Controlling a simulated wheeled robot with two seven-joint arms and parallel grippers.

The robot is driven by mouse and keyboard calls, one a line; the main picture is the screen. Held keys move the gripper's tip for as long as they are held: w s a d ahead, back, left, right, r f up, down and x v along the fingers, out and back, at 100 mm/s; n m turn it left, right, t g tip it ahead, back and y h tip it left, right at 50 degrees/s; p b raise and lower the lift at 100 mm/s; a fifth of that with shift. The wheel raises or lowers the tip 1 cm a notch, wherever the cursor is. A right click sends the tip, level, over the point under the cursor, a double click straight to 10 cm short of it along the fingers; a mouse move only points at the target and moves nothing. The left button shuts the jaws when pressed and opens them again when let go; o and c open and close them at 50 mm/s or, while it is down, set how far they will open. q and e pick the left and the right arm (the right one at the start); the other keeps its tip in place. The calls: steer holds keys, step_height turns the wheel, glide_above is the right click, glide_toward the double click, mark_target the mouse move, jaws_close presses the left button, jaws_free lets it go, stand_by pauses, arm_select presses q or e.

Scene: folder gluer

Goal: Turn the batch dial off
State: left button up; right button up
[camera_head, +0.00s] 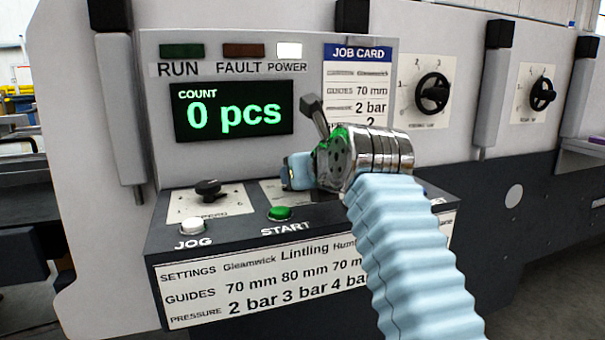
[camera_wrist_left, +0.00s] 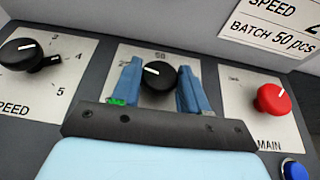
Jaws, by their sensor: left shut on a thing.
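The batch dial (camera_wrist_left: 158,77), a black knob with a white pointer line, sits on a white scale plate (camera_wrist_left: 160,50) between the speed dial and the red main knob. Its pointer line lies roughly sideways, toward the left in the left wrist view. In the head view the left gripper (camera_head: 298,172) hides the knob. My right gripper is not in view.
The speed dial (camera_wrist_left: 20,52) and red main knob (camera_wrist_left: 273,98) flank the gripper closely. A blue button (camera_wrist_left: 294,170) is at the lower right. The green start button (camera_head: 279,213) and white jog button (camera_head: 191,225) are in front. The lit count display (camera_head: 234,109) reads 0 pcs.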

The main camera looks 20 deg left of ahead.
arm_select(q)
steer(key=n+g+y, duration=0.2)
steer(key=n, duration=0.1)
steer(key=n+g+y, duration=0.2)
steer(key=shift+w+d, duration=0.25)
steer(key=shift+w, duration=0.05)
steer(key=shift+w+r+n+g+y, duration=0.1)
steer(key=shift+n+g+y, duration=0.4)
steer(key=shift+n+g, duration=0.6)
steer(key=shift+r, duration=0.1)
steer(key=o, duration=1)
steer(key=shift+d, duration=0.1)
steer(key=shift+c, duration=0.2)
